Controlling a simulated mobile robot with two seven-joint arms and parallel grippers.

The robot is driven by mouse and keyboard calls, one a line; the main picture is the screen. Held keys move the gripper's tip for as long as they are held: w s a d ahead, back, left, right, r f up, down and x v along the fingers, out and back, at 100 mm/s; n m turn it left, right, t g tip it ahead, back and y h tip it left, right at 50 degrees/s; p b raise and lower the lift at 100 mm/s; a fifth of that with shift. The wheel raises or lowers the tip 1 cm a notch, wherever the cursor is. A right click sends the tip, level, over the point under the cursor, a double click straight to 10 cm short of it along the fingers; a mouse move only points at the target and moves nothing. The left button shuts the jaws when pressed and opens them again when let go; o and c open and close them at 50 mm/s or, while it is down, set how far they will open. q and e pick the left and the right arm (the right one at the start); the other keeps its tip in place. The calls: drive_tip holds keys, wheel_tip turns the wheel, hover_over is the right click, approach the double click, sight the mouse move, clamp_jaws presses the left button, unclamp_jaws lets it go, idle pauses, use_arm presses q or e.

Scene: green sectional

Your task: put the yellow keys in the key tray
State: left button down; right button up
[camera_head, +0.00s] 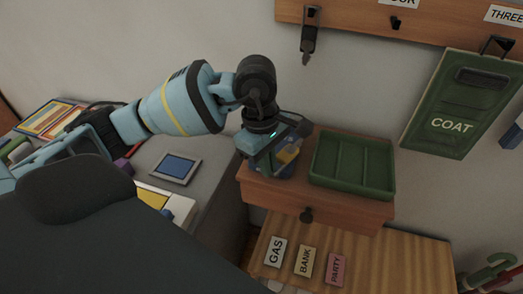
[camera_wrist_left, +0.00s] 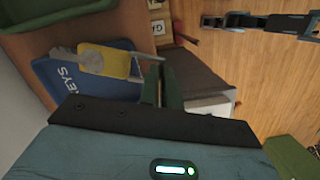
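The yellow keys (camera_wrist_left: 106,62) have a yellow tag with grey metal on both sides. They show over a blue tray lettered KEYS (camera_wrist_left: 62,95) in the left wrist view. My left gripper (camera_wrist_left: 160,72) has its fingers close together at the metal end of the keys, and seems shut on it. In the head view the left gripper (camera_head: 282,160) is low over the small wooden cabinet. It hides most of the blue tray, and a bit of the yellow keys (camera_head: 287,154) shows beside it. I cannot tell whether the keys touch the tray.
A green divided tray (camera_head: 352,167) stands just right of the gripper on the cabinet (camera_head: 310,200). Labels GAS, BANK and PARTY lie below it. A green COAT board (camera_head: 455,110) hangs at right. A dark arm-like part (camera_wrist_left: 260,22), probably my right arm, shows in the wrist view.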

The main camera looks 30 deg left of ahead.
use_arm(q)
drive_tip(key=w+a, duration=0.4)
drive_tip(key=w, duration=0.1)
drive_tip(key=shift+a+f, duration=0.3)
drive_tip(key=shift+a, duration=0.1)
wheel_tip(320, 180, down, 3)
drive_tip(key=shift+a+f+p, duration=0.1)
drive_tip(key=shift+p, duration=0.3)
drive_tip(key=shift+f, duration=0.4)
drive_tip(key=c, duration=2)
unclamp_jaws()
drive_tip(key=shift+o, duration=0.5)
use_arm(e)
drive_tip(key=shift+w+r, duration=0.25)
drive_tip(key=shift+r, duration=0.15)
drive_tip(key=shift+w, duration=0.1)
